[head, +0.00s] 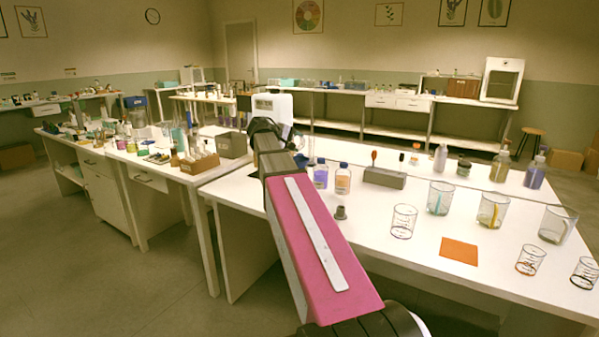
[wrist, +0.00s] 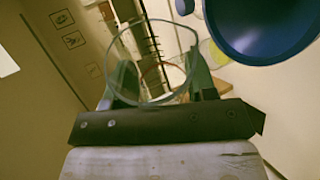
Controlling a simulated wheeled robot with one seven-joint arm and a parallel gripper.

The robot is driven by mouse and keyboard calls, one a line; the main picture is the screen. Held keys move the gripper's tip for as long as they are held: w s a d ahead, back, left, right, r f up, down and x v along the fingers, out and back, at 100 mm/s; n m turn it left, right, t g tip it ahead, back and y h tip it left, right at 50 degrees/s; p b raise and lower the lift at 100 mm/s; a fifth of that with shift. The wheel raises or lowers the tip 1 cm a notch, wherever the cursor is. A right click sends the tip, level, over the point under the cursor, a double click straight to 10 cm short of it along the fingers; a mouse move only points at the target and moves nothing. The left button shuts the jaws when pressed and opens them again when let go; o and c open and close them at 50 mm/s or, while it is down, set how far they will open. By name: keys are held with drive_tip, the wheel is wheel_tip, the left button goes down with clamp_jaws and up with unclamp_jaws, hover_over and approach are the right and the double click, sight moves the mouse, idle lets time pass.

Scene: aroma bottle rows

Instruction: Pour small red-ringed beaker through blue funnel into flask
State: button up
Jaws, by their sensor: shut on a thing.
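In the wrist view my gripper (wrist: 160,88) is shut on a clear glass beaker (wrist: 158,76), one finger on each side of it. A thin red ring shows through the glass. The blue funnel (wrist: 265,35) is large at the upper right of the wrist view, close to the beaker but apart from it in the picture. I cannot make out the flask; a pale yellow-green round shape shows beside the funnel, too unclear to name.
An orange-labelled bottle (head: 342,182) and a purple one (head: 320,176) stand near my arm.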

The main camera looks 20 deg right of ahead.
drive_tip(key=shift+w+n+g, duration=0.5)
drive_tip(key=shift+n+g, duration=0.3)
drive_tip(key=shift+g, duration=0.1)
drive_tip(key=shift+w+f+n+g+y, duration=0.1)
drive_tip(key=shift+n+g+y, duration=0.3)
drive_tip(key=shift+n+g, duration=0.5)
drive_tip(key=shift+f, duration=0.1)
drive_tip(key=f+n+g, duration=0.1)
drive_tip(key=w+f, duration=0.1)
drive_tip(key=f, duration=0.1)
drive_tip(key=shift+w+d+n+g, duration=0.1)
drive_tip(key=shift+w+n+g, duration=0.1)
drive_tip(key=shift+n+g, duration=0.2)
drive_tip(key=shift+w+f+n+g, duration=0.15)
drive_tip(key=shift+f+n+g, duration=0.25)
drive_tip(key=shift+f, duration=0.2)
drive_tip(key=shift+w+f+n+g, duration=0.15)
drive_tip(key=shift+f+n+g, duration=0.15)
drive_tip(key=shift+f+g, duration=0.25)
